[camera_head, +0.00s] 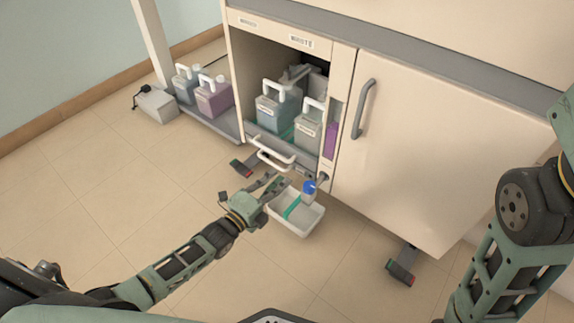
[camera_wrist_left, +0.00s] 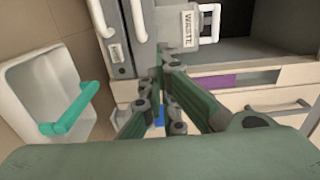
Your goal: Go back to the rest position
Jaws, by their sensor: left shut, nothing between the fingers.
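The white tray (camera_head: 297,228) has a teal bar across it. A blue-capped piece (camera_head: 309,187) is beside the gripper. The open cabinet (camera_head: 342,100) holds several jugs; a pull handle (camera_head: 275,158) juts out below. More jugs (camera_head: 213,98) stand left.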

